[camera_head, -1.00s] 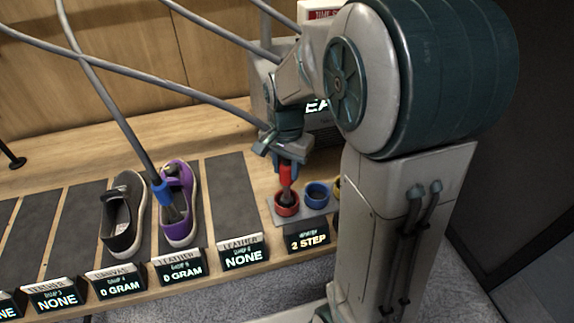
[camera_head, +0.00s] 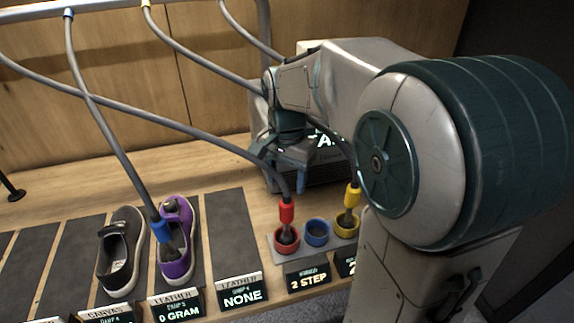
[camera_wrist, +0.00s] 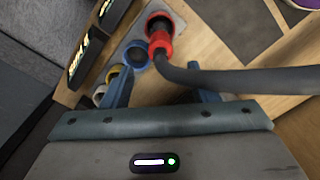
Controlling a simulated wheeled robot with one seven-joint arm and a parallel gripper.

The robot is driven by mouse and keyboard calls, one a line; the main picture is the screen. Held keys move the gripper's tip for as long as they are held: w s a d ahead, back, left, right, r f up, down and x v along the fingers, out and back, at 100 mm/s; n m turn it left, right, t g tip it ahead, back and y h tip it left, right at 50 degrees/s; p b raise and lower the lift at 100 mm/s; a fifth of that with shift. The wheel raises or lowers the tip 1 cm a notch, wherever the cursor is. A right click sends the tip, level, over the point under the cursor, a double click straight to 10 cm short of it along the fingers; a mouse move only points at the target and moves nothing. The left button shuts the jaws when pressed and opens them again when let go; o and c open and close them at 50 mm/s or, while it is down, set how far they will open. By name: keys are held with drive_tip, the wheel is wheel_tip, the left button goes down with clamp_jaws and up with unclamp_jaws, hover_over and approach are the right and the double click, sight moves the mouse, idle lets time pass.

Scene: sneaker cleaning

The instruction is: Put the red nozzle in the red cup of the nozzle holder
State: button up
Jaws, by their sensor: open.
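The red nozzle (camera_head: 287,212) stands upright with its tip in the red cup (camera_head: 286,243) of the nozzle holder (camera_head: 313,248). Its grey hose rises from its top and bends to the upper left. In the wrist view the red nozzle (camera_wrist: 160,42) sits in the red cup (camera_wrist: 158,21) beyond my fingers. My gripper (camera_head: 289,186) is behind the nozzle, apart from it; it also shows in the wrist view (camera_wrist: 160,88), open and empty, with the hose passing close to its right finger.
A blue cup (camera_head: 316,233) and a yellow cup (camera_head: 345,226) with the yellow nozzle (camera_head: 351,196) are on the holder's right. The blue nozzle (camera_head: 160,232) reaches into the purple shoe (camera_head: 178,262). A black shoe (camera_head: 121,250) stands to its left. Several hoses cross overhead.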

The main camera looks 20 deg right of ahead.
wheel_tip(320, 180, up, 3)
drive_tip(key=shift+r, duration=0.2)
drive_tip(key=shift+s+r, duration=0.1)
drive_tip(key=shift+s, duration=0.2)
drive_tip(key=s+f+n+t, duration=0.1)
drive_tip(key=s+f+n, duration=0.1)
drive_tip(key=s+n, duration=0.2)
drive_tip(key=s+f+n+t, duration=0.2)
drive_tip(key=s+n, duration=0.3)
drive_tip(key=s, duration=0.5)
drive_tip(key=shift+f, duration=0.75)
